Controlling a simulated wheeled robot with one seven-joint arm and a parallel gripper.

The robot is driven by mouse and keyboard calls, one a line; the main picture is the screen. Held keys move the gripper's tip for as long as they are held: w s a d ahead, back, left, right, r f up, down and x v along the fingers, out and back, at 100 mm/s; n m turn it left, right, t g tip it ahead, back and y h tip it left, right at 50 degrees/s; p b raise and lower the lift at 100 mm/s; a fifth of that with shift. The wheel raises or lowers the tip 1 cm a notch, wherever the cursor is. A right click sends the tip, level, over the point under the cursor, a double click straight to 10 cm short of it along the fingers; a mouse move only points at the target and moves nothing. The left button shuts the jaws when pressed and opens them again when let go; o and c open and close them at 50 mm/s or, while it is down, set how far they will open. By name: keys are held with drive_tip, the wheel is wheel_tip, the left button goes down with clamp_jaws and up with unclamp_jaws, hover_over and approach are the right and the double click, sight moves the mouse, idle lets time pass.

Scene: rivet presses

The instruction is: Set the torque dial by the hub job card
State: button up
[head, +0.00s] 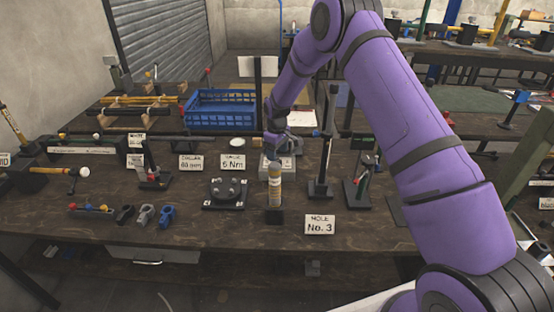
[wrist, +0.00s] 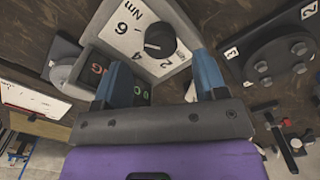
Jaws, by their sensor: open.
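The torque dial is a black knob (wrist: 160,40) on the pale sloping face of a box (wrist: 128,40), marked Nm with 6, 4 and 2 in view. A white mark on the knob's left side points roughly toward the 4. My gripper (wrist: 162,82) is open, its blue fingers apart, with the knob just beyond the fingertips and not held. In the head view my wrist covers most of the dial box (head: 287,163). A white card (head: 232,163) beside it appears to read 5 Nm, in small print. I cannot tell which card is the hub job card.
A black bolted flange (head: 228,193) stands left of a yellow upright tool (head: 274,190). Other cards read 60 mm (head: 191,162) and Hole No. 3 (head: 320,224). A black post (head: 325,165) stands close on the right. A blue crate (head: 222,110) is behind. The bench front is partly clear.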

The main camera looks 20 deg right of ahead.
wheel_tip(320, 180, up, 6)
drive_tip(key=shift+r, duration=0.25)
drive_tip(key=s+d+r+m+t, duration=0.1)
drive_tip(key=s+d+r+m, duration=0.1)
drive_tip(key=s+r, duration=1)
drive_tip(key=s+d+r+m+t, duration=0.2)
drive_tip(key=s+r, duration=0.5)
drive_tip(key=r, duration=0.9)
drive_tip(key=s+d+r+m+t, duration=0.1)
drive_tip(key=s+r+m, duration=0.1)
drive_tip(key=s, duration=1.3)
drive_tip(key=s+d+r+m+t, duration=0.1)
drive_tip(key=s+d+r, duration=0.1)
drive_tip(key=s, duration=1.2)
drive_tip(key=shift+s+r+m, duration=0.35)
drive_tip(key=shift+m, duration=0.05)
